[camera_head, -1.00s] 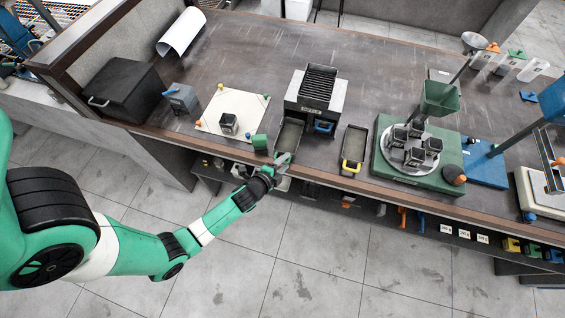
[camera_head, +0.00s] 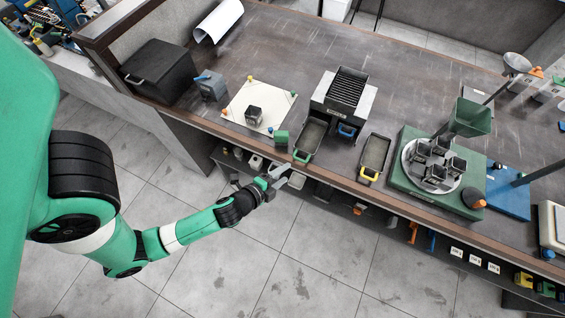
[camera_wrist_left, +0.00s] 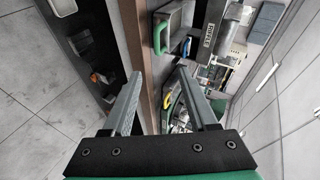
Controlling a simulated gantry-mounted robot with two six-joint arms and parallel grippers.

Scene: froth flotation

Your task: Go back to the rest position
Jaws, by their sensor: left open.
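My left gripper (camera_head: 277,172) is open and empty. In the head view it hangs in front of the bench's front edge, just below the green-handled tray (camera_head: 310,138). In the left wrist view its two fingers (camera_wrist_left: 158,98) stand apart with nothing between them. Beyond them are the bench edge, the green handle (camera_wrist_left: 160,38) and a blue handle (camera_wrist_left: 187,46). My left arm reaches in from the left of the head view. My right gripper is not in view.
The bench holds a black box (camera_head: 160,71), a white board (camera_head: 241,108), a riffle splitter (camera_head: 343,97), a yellow-handled tray (camera_head: 375,153) and a green carousel base (camera_head: 411,185). A shelf with small items runs under the front edge. The floor (camera_head: 225,270) in front is clear.

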